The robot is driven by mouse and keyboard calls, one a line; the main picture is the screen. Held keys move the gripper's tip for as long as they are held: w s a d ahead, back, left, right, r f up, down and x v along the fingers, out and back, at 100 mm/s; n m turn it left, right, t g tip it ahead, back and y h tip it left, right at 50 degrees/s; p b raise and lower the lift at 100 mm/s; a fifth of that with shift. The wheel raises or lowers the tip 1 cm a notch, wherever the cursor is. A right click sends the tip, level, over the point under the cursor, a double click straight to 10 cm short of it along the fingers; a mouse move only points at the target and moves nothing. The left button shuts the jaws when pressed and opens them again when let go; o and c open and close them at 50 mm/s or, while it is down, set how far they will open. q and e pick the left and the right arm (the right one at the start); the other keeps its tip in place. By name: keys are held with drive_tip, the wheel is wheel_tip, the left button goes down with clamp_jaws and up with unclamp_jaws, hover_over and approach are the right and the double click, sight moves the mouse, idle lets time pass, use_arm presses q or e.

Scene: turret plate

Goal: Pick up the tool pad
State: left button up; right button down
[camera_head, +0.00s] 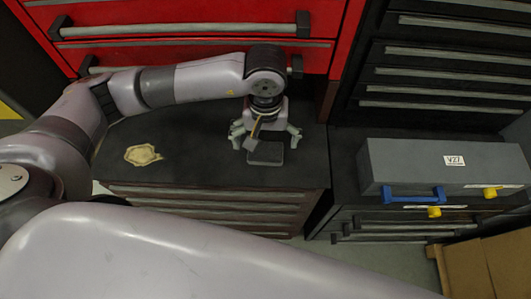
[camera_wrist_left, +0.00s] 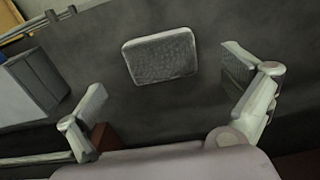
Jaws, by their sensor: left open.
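The tool pad (camera_head: 265,156) is a small dark grey rounded rectangle on the dark cabinet top (camera_head: 205,165). It lies near the right end of that top. In the left wrist view the pad (camera_wrist_left: 160,56) looks grey and textured, and nothing covers it. My left gripper (camera_head: 266,137) points down just above and behind the pad. Its fingers are spread wide and nothing is between them. In the left wrist view the left gripper (camera_wrist_left: 164,86) has a finger on each side of the pad, apart from it. My right gripper is not in view.
A grey toolbox (camera_head: 410,163) labelled V27, with a blue handle, stands on the right cabinet. A pale patch (camera_head: 142,154) marks the left of the cabinet top. Red drawers (camera_head: 180,15) and black drawers (camera_head: 445,75) rise behind. Cardboard boxes (camera_head: 500,262) stand at lower right.

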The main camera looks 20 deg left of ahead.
sight(266, 150)
use_arm(q)
drive_tip(key=f, duration=0.2)
drive_tip(key=f+b, duration=0.1)
drive_tip(key=f, duration=0.2)
drive_tip(key=shift+w+a+f, duration=0.1)
drive_tip(key=shift+w+f, duration=0.1)
drive_tip(key=shift+c, duration=0.5)
drive_tip(key=c, duration=1)
drive_tip(key=shift+c, duration=0.2)
drive_tip(key=shift+r, duration=0.1)
